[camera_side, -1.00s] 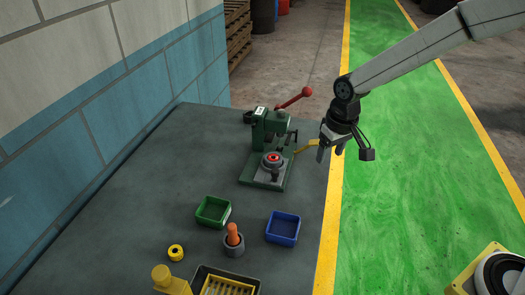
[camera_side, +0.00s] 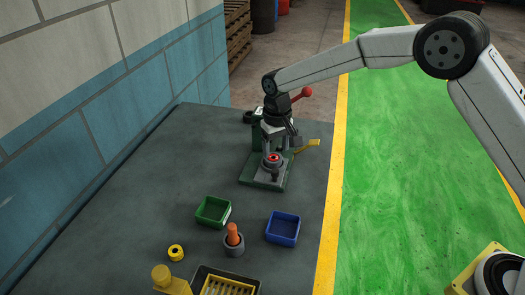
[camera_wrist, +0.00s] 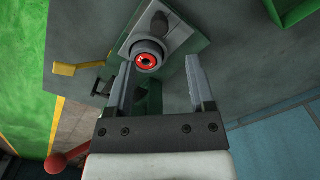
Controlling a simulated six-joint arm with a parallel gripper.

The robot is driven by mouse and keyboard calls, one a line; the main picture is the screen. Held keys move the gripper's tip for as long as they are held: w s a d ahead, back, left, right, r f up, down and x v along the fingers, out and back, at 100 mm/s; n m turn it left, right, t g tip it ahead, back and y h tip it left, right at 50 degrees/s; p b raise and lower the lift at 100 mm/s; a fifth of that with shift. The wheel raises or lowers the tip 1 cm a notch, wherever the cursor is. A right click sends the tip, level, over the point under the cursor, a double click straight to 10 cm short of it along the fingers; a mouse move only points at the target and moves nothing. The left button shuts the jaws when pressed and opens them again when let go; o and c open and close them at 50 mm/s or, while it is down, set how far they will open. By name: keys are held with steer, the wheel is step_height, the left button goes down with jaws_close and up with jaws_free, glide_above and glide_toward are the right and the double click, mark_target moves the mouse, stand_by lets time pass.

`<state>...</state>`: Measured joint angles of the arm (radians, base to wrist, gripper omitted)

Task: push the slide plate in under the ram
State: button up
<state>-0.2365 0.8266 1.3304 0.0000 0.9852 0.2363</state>
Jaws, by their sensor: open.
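The slide plate (camera_side: 263,177) is a light grey plate at the front of the green press base (camera_side: 283,184). A round grey holder (camera_side: 266,166) with a red ring-shaped part (camera_side: 273,158) sits on it. My gripper (camera_side: 277,148) is open, pointing down just behind the holder, in front of the press column. In the wrist view the slide plate (camera_wrist: 180,40) and red part (camera_wrist: 148,57) lie just beyond my open, empty fingertips (camera_wrist: 157,72). I cannot tell whether a finger touches the holder. The ram is hidden behind my gripper.
The press lever has a red knob (camera_side: 302,93). A yellow piece (camera_side: 307,145) sticks out right of the press. A green bin (camera_side: 213,211), a blue bin (camera_side: 283,228), a grey cup with an orange peg (camera_side: 233,236) and a yellow ring (camera_side: 176,252) stand nearer. The left tabletop is clear.

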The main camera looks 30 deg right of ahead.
mark_target(275, 170)
steer(key=shift+f, duration=0.1)
steer(key=shift+f, duration=3.85)
jaws_close()
